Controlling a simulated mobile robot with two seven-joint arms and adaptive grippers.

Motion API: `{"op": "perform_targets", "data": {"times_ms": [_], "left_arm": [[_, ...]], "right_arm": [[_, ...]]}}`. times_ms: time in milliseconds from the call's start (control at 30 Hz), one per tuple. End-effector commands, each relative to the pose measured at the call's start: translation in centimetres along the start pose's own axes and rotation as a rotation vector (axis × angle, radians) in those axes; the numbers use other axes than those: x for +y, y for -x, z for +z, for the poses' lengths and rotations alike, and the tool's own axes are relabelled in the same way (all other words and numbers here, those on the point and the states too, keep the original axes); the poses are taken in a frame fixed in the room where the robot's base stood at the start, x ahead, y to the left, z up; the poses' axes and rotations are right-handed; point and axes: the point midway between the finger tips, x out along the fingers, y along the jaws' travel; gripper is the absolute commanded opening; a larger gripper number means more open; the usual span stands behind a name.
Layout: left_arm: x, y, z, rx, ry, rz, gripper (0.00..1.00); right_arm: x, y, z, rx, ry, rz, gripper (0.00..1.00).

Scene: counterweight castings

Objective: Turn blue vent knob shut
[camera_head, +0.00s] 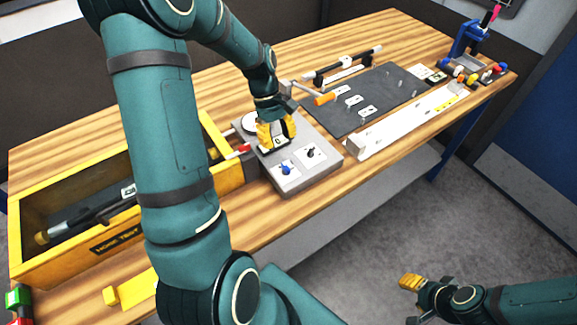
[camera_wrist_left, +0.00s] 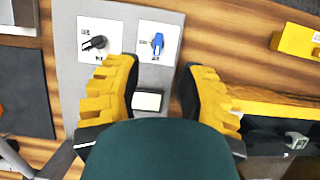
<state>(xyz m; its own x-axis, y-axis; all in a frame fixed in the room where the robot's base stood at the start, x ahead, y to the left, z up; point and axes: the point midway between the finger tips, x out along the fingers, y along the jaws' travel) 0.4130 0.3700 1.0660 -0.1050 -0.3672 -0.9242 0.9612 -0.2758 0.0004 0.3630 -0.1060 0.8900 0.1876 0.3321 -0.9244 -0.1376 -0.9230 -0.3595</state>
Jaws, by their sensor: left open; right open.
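The blue vent knob (camera_head: 286,168) sits on a white plate on top of a grey control box (camera_head: 318,178), at its near left corner. In the left wrist view the blue knob (camera_wrist_left: 158,43) is just beyond the fingertips, with its handle upright in the picture. A black knob (camera_head: 310,153) on its own white plate is beside it; it also shows in the left wrist view (camera_wrist_left: 97,43). My left gripper (camera_head: 276,135) is open and empty above the box, behind the blue knob and apart from it. My right gripper (camera_head: 411,283) is open, off the table over the floor.
A yellow-rimmed wooden box (camera_head: 60,262) holding a dark tube stands left of the control box. A dark mat (camera_head: 385,95) with small cards, an orange-handled tool (camera_head: 324,99) and a white rail (camera_head: 410,122) lie to the right. A blue stand (camera_head: 470,40) is at the far right.

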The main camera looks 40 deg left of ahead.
Motion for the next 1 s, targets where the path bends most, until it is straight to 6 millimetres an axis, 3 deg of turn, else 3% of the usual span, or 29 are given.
{"op": "perform_targets", "data": {"times_ms": [300,500,967,1000], "left_arm": [[-0.1,-6.4,0.0,-0.003,-0.001,-0.003,0.4],[0.0,-9.0,0.1,-0.003,-0.003,-0.003,0.4],[0.0,-9.9,0.1,0.0,-0.003,0.0,0.43],[0.0,-9.9,0.1,0.0,-0.003,0.0,0.29]], "right_arm": [[0.1,-0.5,0.0,0.001,0.0,0.001,0.47],[0.2,-0.6,0.0,0.001,0.0,0.001,0.47],[0.2,-0.6,0.0,0.001,0.0,0.001,0.47],[0.2,-0.6,0.0,0.001,0.0,0.001,0.47]]}}
